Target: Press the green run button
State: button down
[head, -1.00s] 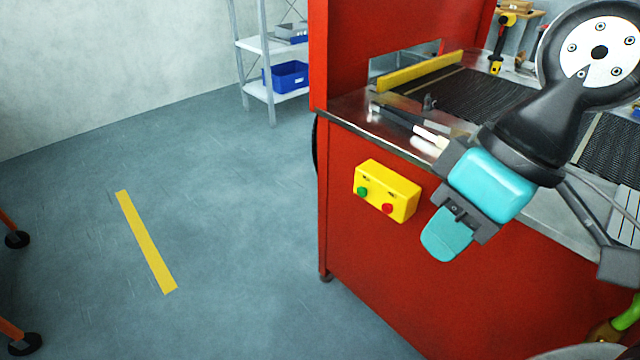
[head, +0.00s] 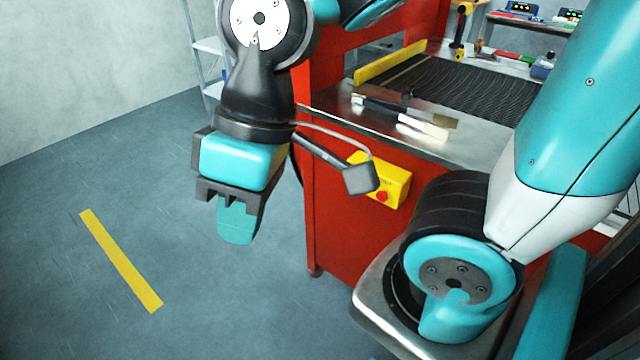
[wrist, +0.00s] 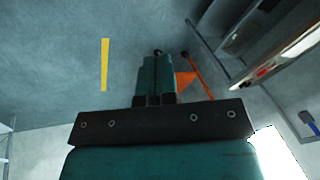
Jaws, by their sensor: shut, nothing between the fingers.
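A yellow button box (head: 397,186) is fixed to the front of the red machine cabinet. Its red button (head: 382,196) shows in the head view. The green button is hidden behind a grey part of my wrist, which covers the box's left side. My gripper (head: 236,238) hangs in front of the floor, to the left of the box and apart from it. It is shut and empty. In the wrist view my gripper (wrist: 157,56) has its fingers together, pointing over the floor, and the button box is not in that view.
The red cabinet (head: 335,235) carries a metal top with a black mesh belt (head: 465,95). A brush (head: 400,115) lies near its edge. A grey shelf (head: 207,45) stands behind at left. The floor with a yellow stripe (head: 120,260) is open at left.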

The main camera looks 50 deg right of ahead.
jog(key=w+d+f+m+h+b, duration=0.65)
jog(key=w+d+f+m, duration=0.7)
jog(key=m, duration=0.65)
jog(key=w+d+f+m+g+h+b, duration=0.1)
jog(key=w+d+f+m+h+b, duration=0.1)
jog(key=d+m, duration=0.6)
jog(key=w+d+f+m+g+h+b, duration=0.2)
jog(key=d+f+m, duration=0.3)
jog(key=d+m, duration=0.3)
jog(key=m+b, duration=0.1)
jog(key=m, duration=0.2)
jog(key=shift+m, duration=0.3)
jog(key=shift+f, duration=0.15)
